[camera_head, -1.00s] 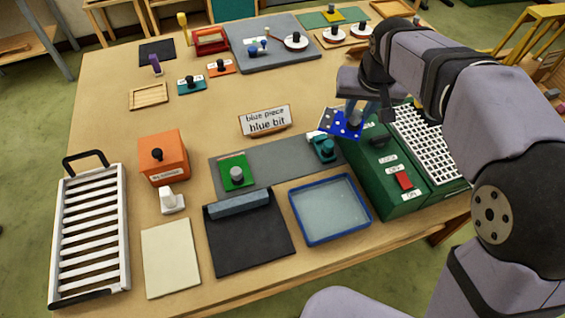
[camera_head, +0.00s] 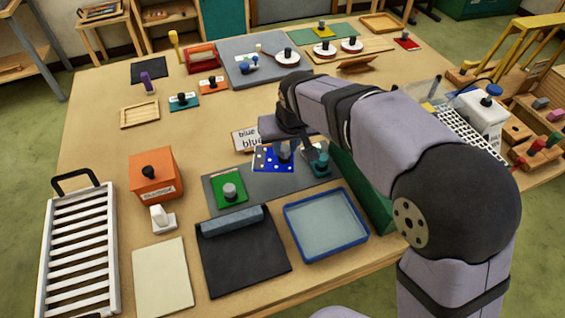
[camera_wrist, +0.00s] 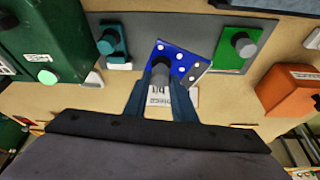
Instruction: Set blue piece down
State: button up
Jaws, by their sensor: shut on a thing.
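The blue piece (camera_head: 268,160) is a flat blue plate with white dots and a grey knob. My gripper (camera_head: 285,150) is shut on the knob, and the wrist view (camera_wrist: 160,78) shows both fingers around it. The plate is over the far part of the grey mat (camera_head: 268,190), between the green piece (camera_head: 229,190) and the teal piece (camera_head: 320,163). In the wrist view the blue piece (camera_wrist: 183,62) looks turned relative to the green piece (camera_wrist: 236,50). I cannot tell whether it touches the mat.
A label card (camera_head: 242,141) stands just behind, partly hidden by my arm. A green machine (camera_head: 367,195) is close on the right, partly covered by my arm. A blue-rimmed tray (camera_head: 327,254) and a black pad (camera_head: 243,262) lie in front. An orange box (camera_head: 155,177) stands left.

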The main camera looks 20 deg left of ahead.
aim_at(286, 161)
jog(key=shift+f+p, duration=0.65)
jog(key=shift+f, duration=2.6)
jog(key=shift+f, duration=0.1)
jog(key=o, duration=1)
jog(key=shift+r, duration=0.2)
jog(key=b+v, duration=0.2)
jog(key=v, duration=0.9)
jog(key=shift+s+r, duration=0.2)
jog(key=shift+r, duration=0.15)
jog(key=shift+d, duration=0.1)
